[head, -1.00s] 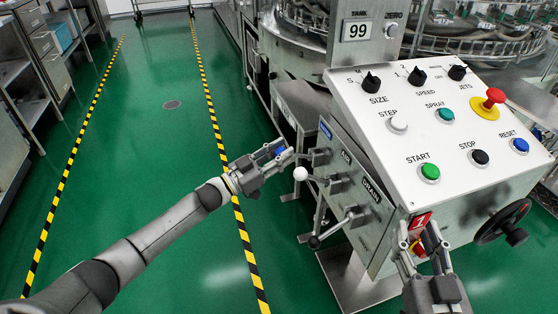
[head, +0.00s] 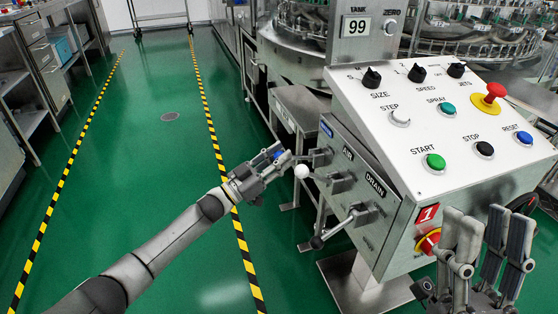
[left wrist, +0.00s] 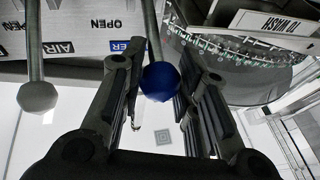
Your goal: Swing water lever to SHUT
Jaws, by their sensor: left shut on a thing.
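The water lever has a blue ball knob (head: 279,154) on the left side of the control box, beside a partly hidden blue label. My left gripper (head: 277,153) is shut on this lever at its knob. In the left wrist view the blue knob (left wrist: 160,82) sits between the two fingers, with its rod running up toward the panel. My right gripper (head: 490,232) is open and empty at the lower right, fingers pointing up, in front of the control box.
The air lever's white knob (head: 301,171) is close beside my left gripper. The drain lever's black knob (head: 316,242) hangs lower. A red rotary switch (head: 428,241) is left of my right gripper. Green floor (head: 150,200) is clear on the left.

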